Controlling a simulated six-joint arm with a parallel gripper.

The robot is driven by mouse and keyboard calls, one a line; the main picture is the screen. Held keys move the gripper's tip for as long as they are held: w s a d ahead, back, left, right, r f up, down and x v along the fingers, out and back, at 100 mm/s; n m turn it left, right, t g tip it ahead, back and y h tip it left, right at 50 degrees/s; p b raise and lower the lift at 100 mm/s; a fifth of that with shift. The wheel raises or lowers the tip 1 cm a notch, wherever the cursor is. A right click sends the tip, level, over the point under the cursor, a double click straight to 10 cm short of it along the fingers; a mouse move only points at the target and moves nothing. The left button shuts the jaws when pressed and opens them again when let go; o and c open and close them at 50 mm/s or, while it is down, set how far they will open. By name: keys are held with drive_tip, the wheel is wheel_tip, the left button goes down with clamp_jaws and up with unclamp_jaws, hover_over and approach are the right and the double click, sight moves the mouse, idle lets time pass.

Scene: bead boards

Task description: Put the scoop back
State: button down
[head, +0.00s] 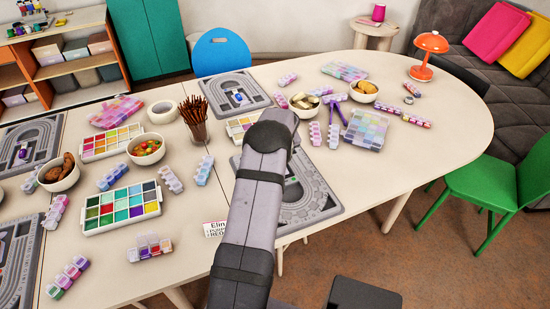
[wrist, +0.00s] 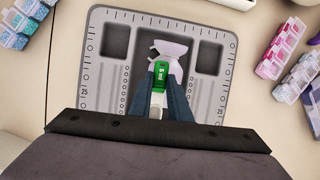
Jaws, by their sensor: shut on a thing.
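My gripper (wrist: 164,72) is shut on a scoop (wrist: 171,48) in the wrist view. In the head view the same board (head: 325,200) is partly behind my arm, which hides the gripper and scoop.
Pastel bead boxes (wrist: 282,47) lie right of the board in the wrist view. In the head view a bead palette (head: 240,125) and a cup of brown sticks (head: 196,125) stand behind and left of the board.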

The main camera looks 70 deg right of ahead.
drive_tip(key=shift+f, duration=0.45)
drive_tip(key=c, duration=1.7)
unclamp_jaws()
drive_tip(key=shift+o, duration=0.2)
drive_tip(key=shift+r, duration=0.65)
drive_tip(key=b+v, duration=0.1)
drive_tip(key=v, duration=1)
drive_tip(key=shift+a+r, duration=0.25)
drive_tip(key=shift+r, duration=0.05)
